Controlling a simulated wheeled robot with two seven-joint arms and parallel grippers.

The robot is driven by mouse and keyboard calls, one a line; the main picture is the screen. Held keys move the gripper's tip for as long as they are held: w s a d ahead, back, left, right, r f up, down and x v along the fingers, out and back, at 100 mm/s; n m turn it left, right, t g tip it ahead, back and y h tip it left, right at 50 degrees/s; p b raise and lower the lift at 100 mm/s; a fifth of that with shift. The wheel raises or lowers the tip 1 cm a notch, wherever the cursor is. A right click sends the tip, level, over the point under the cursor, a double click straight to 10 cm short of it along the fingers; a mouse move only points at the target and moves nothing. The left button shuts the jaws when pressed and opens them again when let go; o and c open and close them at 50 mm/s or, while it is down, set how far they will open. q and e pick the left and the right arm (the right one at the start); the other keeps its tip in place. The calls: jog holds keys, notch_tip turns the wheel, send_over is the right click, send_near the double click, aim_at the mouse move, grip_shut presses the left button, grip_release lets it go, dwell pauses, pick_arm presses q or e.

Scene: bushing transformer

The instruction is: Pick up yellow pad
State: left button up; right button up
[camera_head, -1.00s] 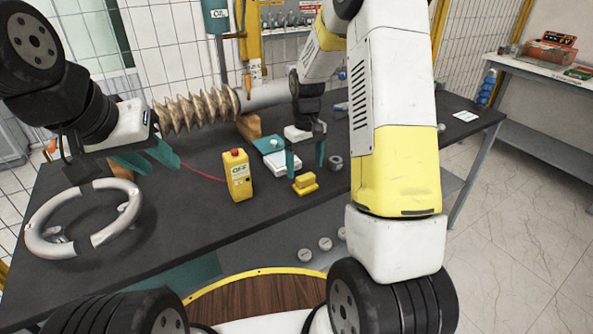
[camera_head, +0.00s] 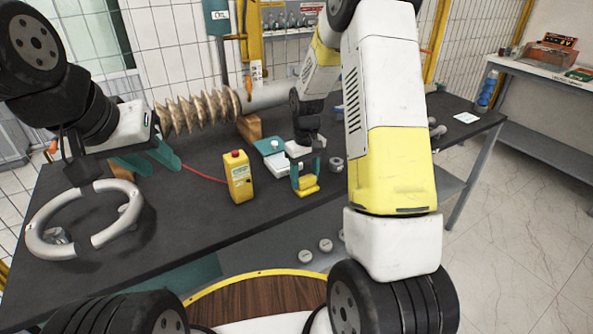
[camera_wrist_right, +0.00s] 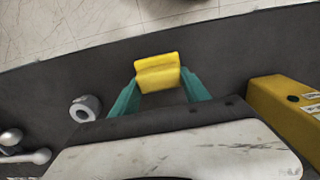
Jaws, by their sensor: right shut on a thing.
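The yellow pad (camera_head: 306,187) is a small block on the dark table (camera_head: 240,225), near its front edge. My right gripper (camera_head: 305,180) is around it from above, with teal fingers shut on its sides. The right wrist view shows the pad (camera_wrist_right: 158,73) between the fingertips of the right gripper (camera_wrist_right: 158,90). I cannot tell whether the pad touches the table. My left gripper (camera_head: 155,158) is at the left over the table, its teal fingers apart and nothing between them.
A metal nut (camera_head: 336,164) lies to the right. A white-and-teal device (camera_head: 272,150) lies behind. A ribbed bushing (camera_head: 200,110) and a grey ring (camera_head: 85,220) are at the left.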

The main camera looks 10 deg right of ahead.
aim_at(305, 176)
jog(key=shift+r, duration=0.1)
jog(key=shift+r, duration=0.5)
notch_tip(305, 176, up, 2)
jog(key=shift+r, duration=0.15)
jog(key=s, duration=0.5)
jog(key=s+r, duration=0.1)
jog(key=s, duration=0.4)
jog(key=s+a, duration=0.1)
jog(key=s, duration=0.5)
jog(key=shift+r, duration=0.25)
